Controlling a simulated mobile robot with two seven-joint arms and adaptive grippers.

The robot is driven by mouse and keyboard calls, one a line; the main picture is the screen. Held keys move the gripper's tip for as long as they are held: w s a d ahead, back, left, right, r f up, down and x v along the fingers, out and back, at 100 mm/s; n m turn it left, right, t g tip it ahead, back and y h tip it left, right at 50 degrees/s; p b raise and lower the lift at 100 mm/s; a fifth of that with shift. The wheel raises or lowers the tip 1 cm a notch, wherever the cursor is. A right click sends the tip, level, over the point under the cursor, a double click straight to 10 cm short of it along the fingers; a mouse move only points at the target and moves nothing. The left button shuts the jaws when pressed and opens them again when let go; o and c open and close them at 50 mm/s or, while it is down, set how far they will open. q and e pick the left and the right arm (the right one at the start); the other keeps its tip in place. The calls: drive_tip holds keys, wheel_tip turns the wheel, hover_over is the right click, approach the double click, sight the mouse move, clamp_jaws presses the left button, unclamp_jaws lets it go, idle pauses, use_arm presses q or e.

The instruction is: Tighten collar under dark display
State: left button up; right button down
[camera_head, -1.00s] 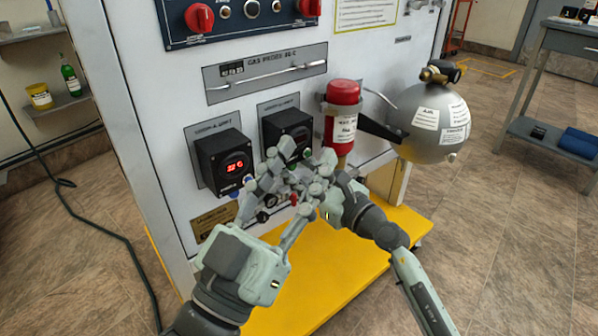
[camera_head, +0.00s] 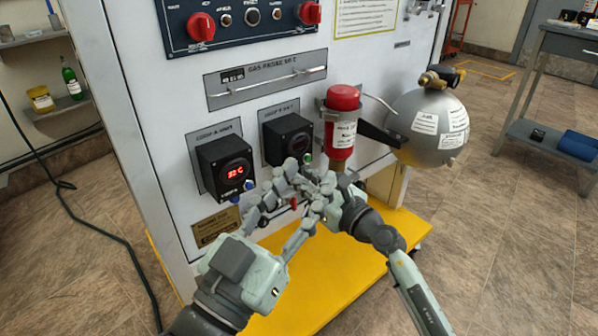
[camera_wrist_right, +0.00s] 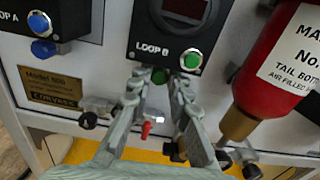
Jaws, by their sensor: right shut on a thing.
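The Loop B unit (camera_head: 288,138) has a dark, unlit display and also shows in the right wrist view (camera_wrist_right: 185,8). A green collar (camera_wrist_right: 160,76) sits at its lower edge, beside a lit green button (camera_wrist_right: 192,60). My right gripper (camera_wrist_right: 157,80) is shut on the green collar, one finger on each side; the contact is partly hidden. My left gripper (camera_head: 293,196) has its fingers spread in front of the panel below the units, overlapping the right gripper's fingers in the head view. The Loop A unit (camera_head: 226,166), with a lit red display, stands to the left.
A red bottle (camera_head: 342,118) hangs just right of Loop B, and a silver sphere tank (camera_head: 430,127) juts out farther right. A red lever (camera_wrist_right: 147,128) and small valves lie below the collar. A yellow base (camera_head: 365,268) extends under the cabinet.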

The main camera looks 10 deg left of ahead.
use_arm(q)
drive_tip(key=shift+w+f+g, duration=0.2)
drive_tip(key=shift+f+g, duration=0.4)
drive_tip(key=shift+f, duration=0.3)
use_arm(e)
drive_tip(key=shift+m, duration=0.3)
drive_tip(key=c, duration=1.4)
unclamp_jaws()
drive_tip(key=v, duration=1.2)
